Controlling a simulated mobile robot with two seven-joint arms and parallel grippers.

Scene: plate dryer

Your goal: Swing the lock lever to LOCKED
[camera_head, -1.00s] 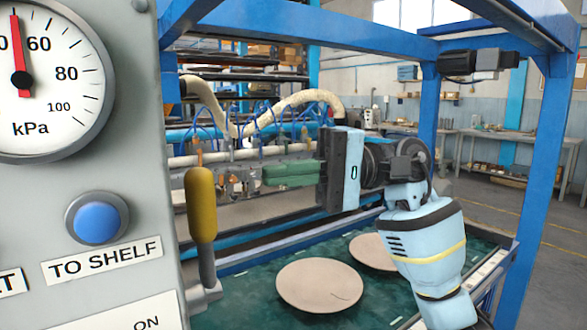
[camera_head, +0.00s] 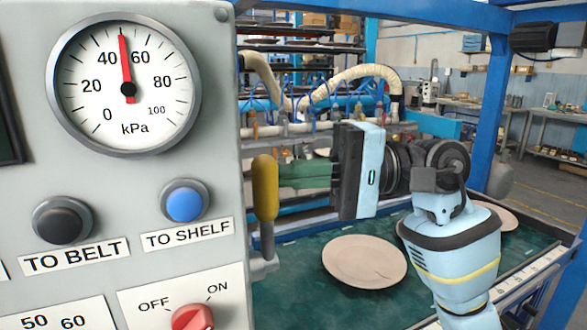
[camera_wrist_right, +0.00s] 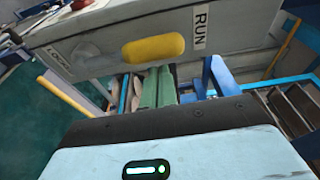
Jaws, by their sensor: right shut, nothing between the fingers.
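The lock lever has a yellow grip (camera_head: 265,190) and stands upright on a grey pivot (camera_head: 262,266) at the right side of the grey panel. In the right wrist view the yellow grip (camera_wrist_right: 153,49) lies lengthwise, its right end near the RUN label (camera_wrist_right: 201,22); the LOCKED label (camera_wrist_right: 58,48) is farther left. My right gripper (camera_head: 281,175) is shut and empty. Its green fingertips are right beside the grip in the head view; whether they touch it I cannot tell. The fingers (camera_wrist_right: 157,88) show just below the grip in the right wrist view. My left gripper is out of view.
The panel (camera_head: 215,100) carries a gauge (camera_head: 128,88), a black button (camera_head: 62,220), a blue button (camera_head: 184,203) and a red knob (camera_head: 192,317). Plates, one of them (camera_head: 364,262), lie on the green belt (camera_head: 310,300) below my arm. A blue frame post (camera_head: 489,120) stands at right.

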